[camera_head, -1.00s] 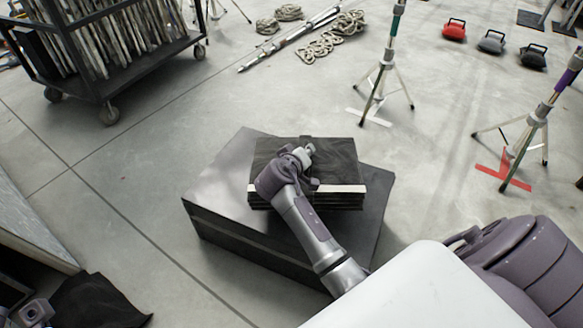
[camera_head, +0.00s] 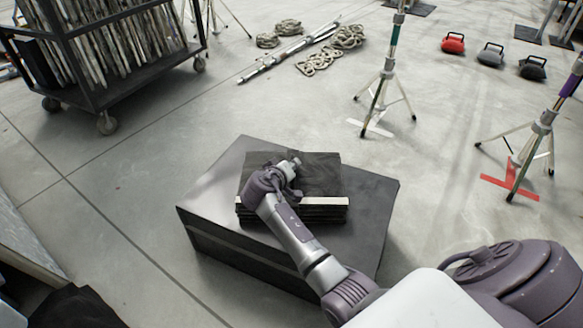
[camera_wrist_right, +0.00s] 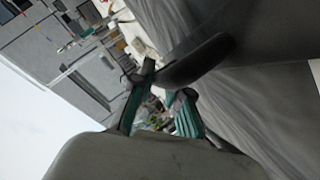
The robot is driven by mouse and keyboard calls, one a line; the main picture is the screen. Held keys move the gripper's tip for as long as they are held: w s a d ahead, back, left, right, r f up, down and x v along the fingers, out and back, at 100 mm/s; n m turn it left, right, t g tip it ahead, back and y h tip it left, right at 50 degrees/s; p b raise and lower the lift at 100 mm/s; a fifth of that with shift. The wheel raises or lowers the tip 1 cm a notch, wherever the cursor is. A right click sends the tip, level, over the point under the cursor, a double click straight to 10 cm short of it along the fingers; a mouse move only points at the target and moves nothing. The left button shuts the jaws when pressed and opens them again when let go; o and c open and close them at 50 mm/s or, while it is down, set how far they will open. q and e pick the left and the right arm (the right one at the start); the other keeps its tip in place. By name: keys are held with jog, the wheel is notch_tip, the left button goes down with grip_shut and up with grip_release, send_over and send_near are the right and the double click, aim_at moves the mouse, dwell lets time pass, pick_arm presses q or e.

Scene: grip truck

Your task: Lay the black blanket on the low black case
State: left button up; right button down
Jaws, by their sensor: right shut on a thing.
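The black blanket (camera_head: 320,172) is a folded, layered bundle with a white stripe along its near edge. In the head view it is over the middle of the low black case (camera_head: 215,195); whether it touches the top cannot be told. My right gripper (camera_head: 291,172) is shut on the blanket from above, near its left part, and my forearm hides some of the case. In the right wrist view, the gripper's fingers (camera_wrist_right: 165,105) are beside dark folded cloth (camera_wrist_right: 265,95). My left gripper is not in view.
A cart (camera_head: 105,85) of upright panels stands at upper left. Tripod stands (camera_head: 383,90) and (camera_head: 530,150) are at right. Coiled ropes (camera_head: 318,62) and several kettlebell-like weights (camera_head: 490,54) lie behind. Dark cloth (camera_head: 70,308) shows at lower left. The floor around the case is clear.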

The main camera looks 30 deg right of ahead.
jog(key=c, duration=1.1)
grip_release()
jog(key=shift+c, duration=0.2)
